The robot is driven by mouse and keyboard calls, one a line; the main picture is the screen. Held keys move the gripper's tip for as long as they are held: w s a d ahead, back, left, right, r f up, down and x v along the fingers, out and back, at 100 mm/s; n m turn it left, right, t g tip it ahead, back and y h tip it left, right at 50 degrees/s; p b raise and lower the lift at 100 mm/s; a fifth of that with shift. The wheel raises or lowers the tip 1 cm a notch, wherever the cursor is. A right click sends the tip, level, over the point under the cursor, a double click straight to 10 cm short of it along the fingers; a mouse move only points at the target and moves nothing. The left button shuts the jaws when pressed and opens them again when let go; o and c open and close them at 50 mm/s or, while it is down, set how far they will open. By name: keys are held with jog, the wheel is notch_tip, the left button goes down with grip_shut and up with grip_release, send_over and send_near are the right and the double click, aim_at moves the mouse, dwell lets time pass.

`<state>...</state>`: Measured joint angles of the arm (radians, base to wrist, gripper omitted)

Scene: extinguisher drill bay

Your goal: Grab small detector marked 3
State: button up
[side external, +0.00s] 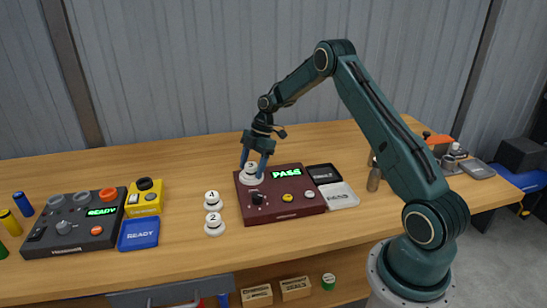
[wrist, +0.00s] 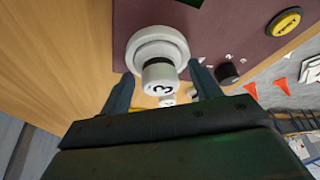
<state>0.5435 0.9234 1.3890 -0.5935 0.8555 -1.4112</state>
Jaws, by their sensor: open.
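The small detector marked 3 (wrist: 160,76) is white and round with a dark band, and sits on the upper left of the maroon test box (side external: 288,209). In the side view the detector (side external: 250,177) is partly covered by my fingers. My gripper (side external: 255,166) is open and points down at it. In the wrist view my gripper's fingers (wrist: 162,85) stand on either side of the detector's narrow top, with gaps showing. The test box's display reads PASS in green.
White detectors marked 4 (side external: 212,200) and 2 (side external: 214,225) stand left of the box. A black console (side external: 70,236) reading READY, a yellow unit (side external: 145,199) and a blue tray (side external: 139,235) lie further left. Two small trays, black (side external: 323,173) and white (side external: 339,196), sit right of the box.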

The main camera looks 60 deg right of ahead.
aim_at(252, 164)
dwell(0.4)
jog(key=c, duration=1.2)
jog(key=shift+r, duration=0.1)
jog(key=shift+r, duration=4.95)
